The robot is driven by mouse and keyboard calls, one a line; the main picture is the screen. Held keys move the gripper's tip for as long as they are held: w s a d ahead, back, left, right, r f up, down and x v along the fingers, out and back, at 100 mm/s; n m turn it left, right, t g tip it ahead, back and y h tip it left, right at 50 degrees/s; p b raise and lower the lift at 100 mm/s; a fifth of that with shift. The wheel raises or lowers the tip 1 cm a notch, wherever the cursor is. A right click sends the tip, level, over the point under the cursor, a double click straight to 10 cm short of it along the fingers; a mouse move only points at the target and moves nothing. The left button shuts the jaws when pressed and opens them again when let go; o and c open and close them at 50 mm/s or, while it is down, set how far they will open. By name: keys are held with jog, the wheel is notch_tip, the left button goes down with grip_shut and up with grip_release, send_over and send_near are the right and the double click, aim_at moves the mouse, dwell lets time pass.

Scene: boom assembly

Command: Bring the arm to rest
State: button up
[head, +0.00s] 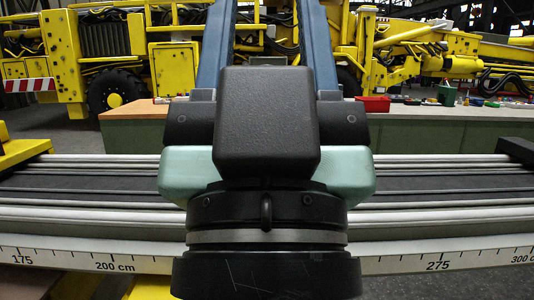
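My own arm fills the middle of the head view: a black housing, dark joints on both sides, a pale green part and a ringed round black base below. Two blue links rise from it and leave the picture at the top. My gripper is not in view, so its opening and anything in it are hidden.
A grey rail (450,213) with a centimetre scale crosses the foreground. Behind it stands a workbench (440,131) with a red box (372,104), a green container (447,95) and several small items. Yellow machines (104,50) stand behind on both sides.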

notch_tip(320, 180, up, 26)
jog(key=p, duration=2.4)
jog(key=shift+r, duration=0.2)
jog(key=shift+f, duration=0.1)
